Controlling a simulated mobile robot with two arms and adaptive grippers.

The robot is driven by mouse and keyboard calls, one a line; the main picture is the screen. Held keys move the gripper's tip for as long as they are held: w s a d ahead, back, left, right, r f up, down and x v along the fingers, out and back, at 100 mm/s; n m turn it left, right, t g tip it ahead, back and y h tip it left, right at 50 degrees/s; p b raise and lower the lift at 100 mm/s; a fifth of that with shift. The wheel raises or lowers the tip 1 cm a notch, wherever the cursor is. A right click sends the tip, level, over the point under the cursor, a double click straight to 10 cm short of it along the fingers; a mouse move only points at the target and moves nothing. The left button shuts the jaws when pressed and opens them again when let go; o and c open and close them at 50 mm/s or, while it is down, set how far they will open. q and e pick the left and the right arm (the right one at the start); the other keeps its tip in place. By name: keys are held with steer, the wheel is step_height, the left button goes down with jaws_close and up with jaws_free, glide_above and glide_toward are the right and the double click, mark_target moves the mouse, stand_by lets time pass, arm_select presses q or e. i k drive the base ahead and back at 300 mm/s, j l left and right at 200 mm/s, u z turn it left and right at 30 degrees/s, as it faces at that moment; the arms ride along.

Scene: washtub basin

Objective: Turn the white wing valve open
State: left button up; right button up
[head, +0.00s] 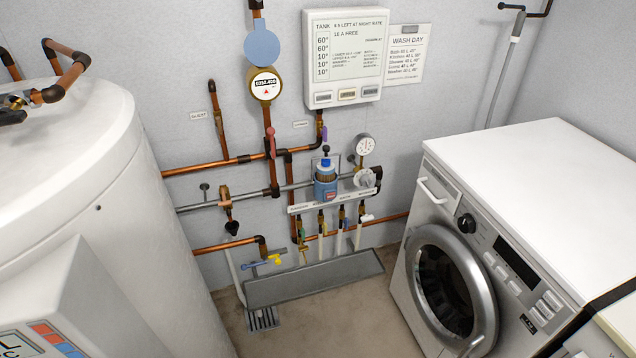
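A row of small valves hangs below a white labelled strip (335,199) on the back wall. The valve at the right end of the row has a small white handle (366,217), which looks like the white wing valve. It is too small to tell how its wings are turned. Another white round part (365,179) sits above it, under the pressure gauge (364,145). The other valves in the row have darker or coloured handles, one of them greenish (303,236). Neither of my grippers is in view.
A grey trough (315,279) lies on the floor below the valves. A washing machine (520,200) stands at right and a large white tank (90,180) at left. Copper pipes and a blue-capped filter (326,184) surround the valves. Bare floor (340,325) lies in front.

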mark_target(367, 217)
steer(key=i+l+u, duration=0.2)
steer(key=i, duration=0.25)
steer(key=i+l+u, duration=0.15)
steer(key=i+l, duration=0.15)
steer(key=i, duration=0.15)
